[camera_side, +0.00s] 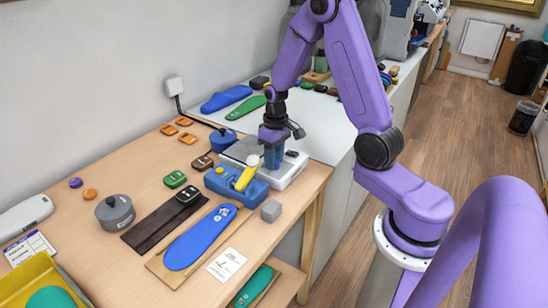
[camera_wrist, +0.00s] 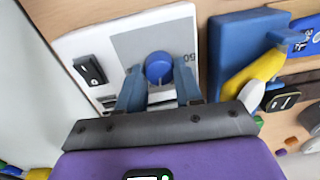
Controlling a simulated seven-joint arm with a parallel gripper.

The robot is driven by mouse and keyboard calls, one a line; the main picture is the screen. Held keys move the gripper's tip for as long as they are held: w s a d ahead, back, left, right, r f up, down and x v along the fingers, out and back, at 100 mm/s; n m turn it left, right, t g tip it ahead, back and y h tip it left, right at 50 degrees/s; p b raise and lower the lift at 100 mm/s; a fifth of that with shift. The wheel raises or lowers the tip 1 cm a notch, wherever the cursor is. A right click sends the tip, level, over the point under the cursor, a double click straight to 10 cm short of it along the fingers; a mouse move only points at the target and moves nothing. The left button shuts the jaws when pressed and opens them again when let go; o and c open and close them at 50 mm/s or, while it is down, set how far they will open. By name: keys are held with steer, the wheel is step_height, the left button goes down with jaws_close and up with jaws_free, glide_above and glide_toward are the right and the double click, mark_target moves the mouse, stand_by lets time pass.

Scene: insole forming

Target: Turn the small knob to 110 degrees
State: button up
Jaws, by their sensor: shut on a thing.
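The small knob (camera_wrist: 158,66) is round and blue. In the wrist view it sits on the grey plate of a white device (camera_wrist: 84,46), with part of a printed number beside it. My gripper (camera_wrist: 160,77) has its two blue-grey fingers on either side of the knob and is shut on it. In the side view my gripper (camera_side: 273,158) points down over the white device (camera_side: 293,171), and its fingers hide the knob. I cannot read the knob's angle. A black rocker switch (camera_wrist: 90,69) is on the device's left part in the wrist view.
A blue block with a yellow lever (camera_side: 246,176) stands close in front of the device. Another blue round thing (camera_side: 222,139) is just behind.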

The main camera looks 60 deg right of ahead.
mark_target(277, 159)
steer(key=shift+m, duration=1.6)
steer(key=o, duration=1)
steer(key=shift+r, duration=0.1)
steer(key=r, duration=1.1)
steer(key=d+r, duration=0.1)
steer(key=r, duration=0.5)
steer(key=shift+s+r, duration=0.15)
steer(key=shift+s, duration=0.05)
steer(key=shift+a, duration=0.1)
